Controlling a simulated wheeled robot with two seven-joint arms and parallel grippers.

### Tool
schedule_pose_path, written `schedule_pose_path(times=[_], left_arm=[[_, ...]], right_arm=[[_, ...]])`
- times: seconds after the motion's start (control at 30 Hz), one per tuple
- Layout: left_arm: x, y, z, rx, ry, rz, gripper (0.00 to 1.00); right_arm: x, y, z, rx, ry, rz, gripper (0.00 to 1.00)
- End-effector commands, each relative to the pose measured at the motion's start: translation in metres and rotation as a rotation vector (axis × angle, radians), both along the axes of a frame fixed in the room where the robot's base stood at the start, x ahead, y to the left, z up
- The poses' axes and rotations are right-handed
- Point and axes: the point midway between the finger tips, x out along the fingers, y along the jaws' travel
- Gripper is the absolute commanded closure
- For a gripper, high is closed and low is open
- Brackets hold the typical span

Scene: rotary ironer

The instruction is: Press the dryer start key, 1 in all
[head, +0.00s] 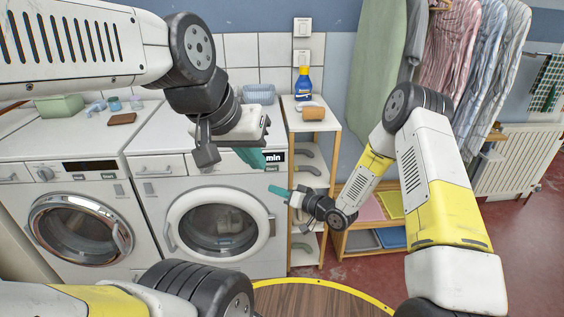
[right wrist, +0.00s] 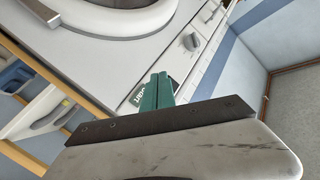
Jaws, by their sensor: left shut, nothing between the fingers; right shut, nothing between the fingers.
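The dryer (head: 155,190), with a white-ringed round door (head: 178,222), stands right of another front-loader. Its dark display (head: 275,156) reads "min"; small labels sit just below it, and I cannot clearly make out the start key. My left gripper (head: 263,160) is shut and empty, its teal fingers overlapping the left of the display in the head view. My right gripper (head: 271,189) is shut and empty, lower, by the dryer's front right side. In the right wrist view its fingers (right wrist: 155,80) point at the panel and partly cover the display (right wrist: 138,94); contact cannot be told.
A washing machine (head: 75,185) stands left of the dryer. A narrow wooden shelf (head: 318,126) with a blue bottle (head: 303,84) stands close on the right. A round wooden table (head: 315,303) with a yellow edge is in front. Shirts (head: 452,50) hang at the right.

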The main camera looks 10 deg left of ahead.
Motion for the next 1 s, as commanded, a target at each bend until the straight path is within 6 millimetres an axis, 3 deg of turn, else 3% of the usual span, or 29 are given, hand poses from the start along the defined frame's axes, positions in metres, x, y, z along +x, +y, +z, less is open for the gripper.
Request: schedule_pose_path(times=[0.17, 0.6, 1.0], left_arm=[[0.0, 0.0, 0.0, 0.0, 0.0, 0.0, 1.0], [0.0, 0.0, 0.0, 0.0, 0.0, 0.0, 1.0], [0.0, 0.0, 0.0, 0.0, 0.0, 0.0, 1.0]], right_arm=[[0.013, 0.004, 0.0, -0.002, -0.002, 0.001, 1.0], [0.07, 0.02, 0.0, -0.001, -0.001, -0.001, 1.0], [0.084, 0.024, 0.0, -0.002, 0.0, 0.0, 1.0]])
